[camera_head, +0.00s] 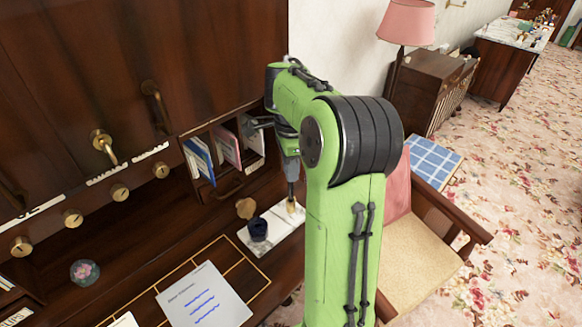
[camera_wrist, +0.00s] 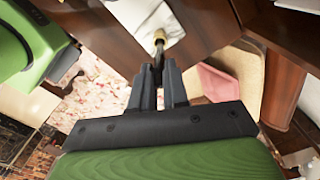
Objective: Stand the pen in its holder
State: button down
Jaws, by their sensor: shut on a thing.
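My gripper (camera_head: 291,182) points down over the right end of a white desk-set base (camera_head: 278,228). In the wrist view its fingers (camera_wrist: 158,88) are shut on a slim dark pen (camera_wrist: 158,58). The pen extends from the fingertips toward a small tan, cone-like holder (camera_wrist: 167,39). In the head view the tan holder (camera_head: 292,207) shows just below the gripper, at the right end of the base. The pen's lower end overlaps the holder in both views; I cannot tell whether it is inside or in front of it.
A dark blue inkwell (camera_head: 258,229) stands on the base, left of the holder. A brown knob-like thing (camera_head: 245,207) is behind it. Cubbyholes with books (camera_head: 200,160) rise behind. A written sheet (camera_head: 204,297) lies in front. A chair (camera_head: 425,250) is at the right.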

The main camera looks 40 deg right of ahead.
aim_at(291, 190)
jog(key=shift+f+b, duration=1.45)
jog(key=shift+f, duration=0.1)
jog(key=c, duration=1.1)
grip_release()
jog(key=shift+o, duration=0.2)
jog(key=shift+r, duration=0.15)
notch_tip(291, 190, up, 16)
jog(key=p, duration=0.7)
jog(key=shift+f, duration=0.2)
